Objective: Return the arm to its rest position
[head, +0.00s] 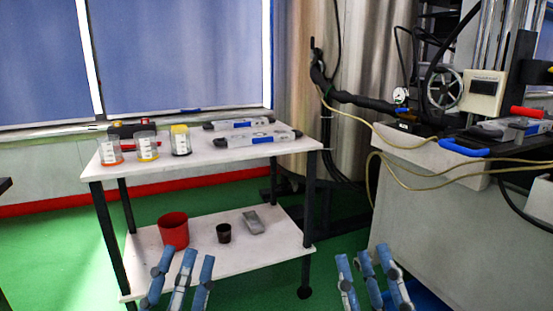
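My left gripper (178,278) is at the bottom of the head view, in front of the cart's lower shelf. Its blue-grey fingers point up and stand apart, with nothing between them. My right gripper (370,280) is at the bottom right of centre, over the green floor between the cart and the machine. Its fingers are also apart and empty. Both arms behind the grippers are out of the picture.
A two-tier white cart (200,172) stands ahead, with clear cups (146,148) and grey tools (263,138) on top. A red pot (174,231), a dark cup (224,233) and a grey block (253,222) are below. A machine (440,220) fills the right.

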